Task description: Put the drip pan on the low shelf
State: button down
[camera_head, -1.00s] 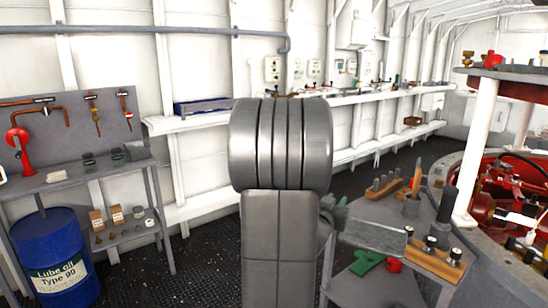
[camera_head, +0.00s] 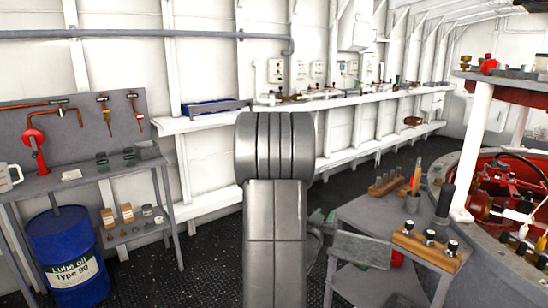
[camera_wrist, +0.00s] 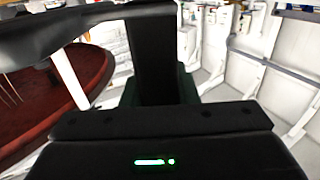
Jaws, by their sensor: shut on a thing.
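A grey flat-sided pan (camera_head: 360,249), which I take to be the drip pan, hangs beside the small grey bench at the lower right. My gripper (camera_head: 324,222) is shut on its left end, mostly hidden behind my own arm. In the wrist view a dark, blurred shape (camera_wrist: 60,32) crosses the top left; I cannot tell whether it is the pan. A low white shelf (camera_head: 205,203) runs along the wall behind my arm, below a higher white shelf (camera_head: 215,119). The middle of the low shelf is hidden by my arm.
The small bench (camera_head: 365,211) carries a wooden block with cylinders (camera_head: 425,247). A workbench (camera_head: 85,178) and a blue oil drum (camera_head: 68,255) stand at left. Red machinery (camera_head: 500,180) is at right. Dark floor (camera_head: 215,260) is open between the workbench and my arm.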

jog(key=s+a+f+n+t+y+p, duration=0.2)
jog(key=a+f+n+y+p, duration=0.4)
jog(key=a+f, duration=0.75)
jog(key=s+a+f+y, duration=0.1)
jog(key=s+f, duration=0.4)
jog(key=shift+s+f+m+y+p, duration=0.3)
jog(key=shift+f+m+y+p, duration=0.1)
jog(key=shift+a, duration=0.15)
